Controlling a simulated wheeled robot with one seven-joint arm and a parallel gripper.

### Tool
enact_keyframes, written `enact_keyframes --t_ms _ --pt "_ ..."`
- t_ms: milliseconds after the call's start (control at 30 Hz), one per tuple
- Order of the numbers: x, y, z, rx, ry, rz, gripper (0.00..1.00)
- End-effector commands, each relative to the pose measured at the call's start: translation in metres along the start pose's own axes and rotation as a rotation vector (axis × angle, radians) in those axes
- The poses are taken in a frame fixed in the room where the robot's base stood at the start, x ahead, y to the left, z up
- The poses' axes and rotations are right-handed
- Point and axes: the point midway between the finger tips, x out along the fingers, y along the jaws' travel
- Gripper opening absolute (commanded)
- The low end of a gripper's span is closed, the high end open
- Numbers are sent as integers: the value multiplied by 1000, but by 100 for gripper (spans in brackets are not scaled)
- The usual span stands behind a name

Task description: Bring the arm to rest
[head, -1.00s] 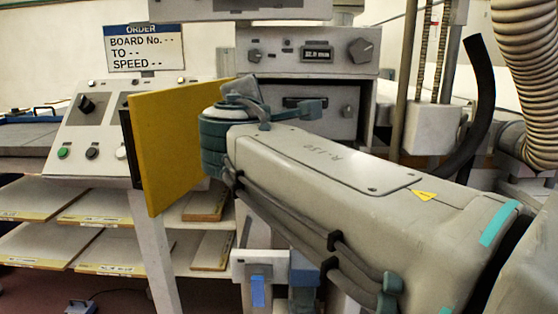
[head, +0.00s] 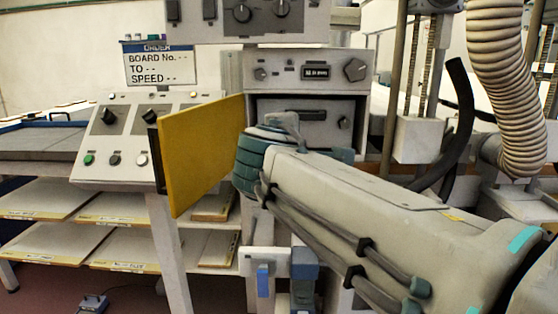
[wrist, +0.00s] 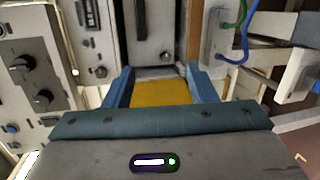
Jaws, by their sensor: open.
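My gripper (wrist: 160,88) shows in the wrist view as two blue fingers spread wide apart. Nothing is held between them. A yellow surface shows between and beyond the fingers, with a grey-white instrument front above it. In the head view my arm reaches in from the lower right, and its teal joint is just right of a yellow panel (head: 203,155). I cannot tell from that view whether the joint touches the panel. My gripper cannot be made out with certainty in the head view.
A knobbed control console (head: 135,140) stands left of the panel. An instrument cabinet (head: 306,75) stands behind the joint. Shelves of boards (head: 60,240) lie lower left. A ribbed hose (head: 508,90) and a black curved tube (head: 462,125) hang at right. A foot pedal (head: 93,302) is on the floor.

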Motion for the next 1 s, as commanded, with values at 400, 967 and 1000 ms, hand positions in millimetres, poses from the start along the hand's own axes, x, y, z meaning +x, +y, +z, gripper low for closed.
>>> enact_keyframes --t_ms 400,967,1000 --pt "-25 -42 96 458 -235 -403 51" --pt "-142 -104 150 1245 -665 -925 51" --pt "-147 -106 150 1280 -683 -945 51"
